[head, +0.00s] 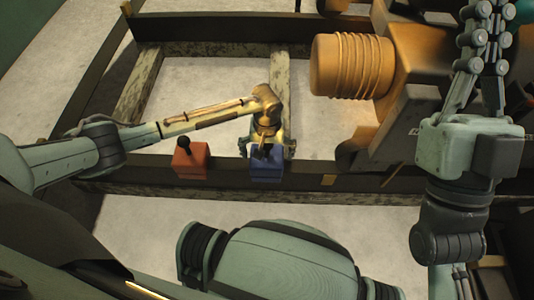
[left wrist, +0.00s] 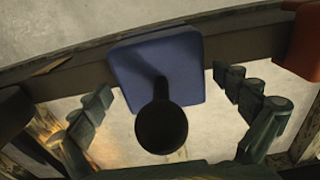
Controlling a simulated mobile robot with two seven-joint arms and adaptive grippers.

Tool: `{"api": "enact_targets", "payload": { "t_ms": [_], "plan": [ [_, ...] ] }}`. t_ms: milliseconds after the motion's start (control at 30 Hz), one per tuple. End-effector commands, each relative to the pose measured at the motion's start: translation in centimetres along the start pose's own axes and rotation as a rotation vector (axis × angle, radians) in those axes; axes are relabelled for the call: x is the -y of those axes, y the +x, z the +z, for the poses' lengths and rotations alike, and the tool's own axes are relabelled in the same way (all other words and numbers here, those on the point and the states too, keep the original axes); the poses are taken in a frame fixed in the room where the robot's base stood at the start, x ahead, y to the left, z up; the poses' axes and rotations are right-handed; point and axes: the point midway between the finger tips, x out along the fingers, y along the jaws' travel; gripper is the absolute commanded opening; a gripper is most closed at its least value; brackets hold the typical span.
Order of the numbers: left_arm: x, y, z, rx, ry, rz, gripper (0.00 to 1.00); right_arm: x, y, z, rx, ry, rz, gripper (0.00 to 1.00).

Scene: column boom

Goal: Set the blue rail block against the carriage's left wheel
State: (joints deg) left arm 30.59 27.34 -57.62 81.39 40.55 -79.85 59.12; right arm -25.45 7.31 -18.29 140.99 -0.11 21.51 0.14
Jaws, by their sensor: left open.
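The blue rail block (head: 267,172) sits on the dark near rail, left of the carriage. My left gripper (head: 266,150) is over it, pointing down. In the left wrist view the block (left wrist: 155,65) shows its top and a black knob (left wrist: 161,128) between my open left fingers (left wrist: 175,120), with a gap on both sides. The orange carriage (head: 415,75) stands to the right. Its rounded lower left part (head: 355,158), which looks like the left wheel, is apart from the block, with bare rail between. My right gripper (head: 485,45) points up at the upper right; its tips are unclear.
A red block (head: 190,160) with a black knob sits on the same rail to the left, a short gap from the blue one. A ribbed orange drum (head: 352,66) juts left from the carriage, above and right of my left gripper. Pale floor shows between the beams.

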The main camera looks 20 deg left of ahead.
Motion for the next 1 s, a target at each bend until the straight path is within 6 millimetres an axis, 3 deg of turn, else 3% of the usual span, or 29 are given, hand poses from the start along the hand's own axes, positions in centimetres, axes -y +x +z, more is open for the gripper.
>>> {"api": "enact_targets", "payload": {
  "t_ms": [267, 700, 1000],
  "plan": [
    [0.1, -0.6, 0.1, 0.002, 0.001, -0.001, 1.0, 0.0, 0.0, 0.0, 0.0, 0.0, 0.0, 0.0],
    [0.0, -9.3, 0.0, -0.001, 0.001, 0.002, 1.0, 0.0, 0.0, 0.0, 0.0, 0.0, 0.0, 0.0],
    [0.0, -11.9, 0.0, 0.0, 0.0, -0.001, 1.0, 0.0, 0.0, 0.0, 0.0, 0.0, 0.0, 0.0]
  ]
}}
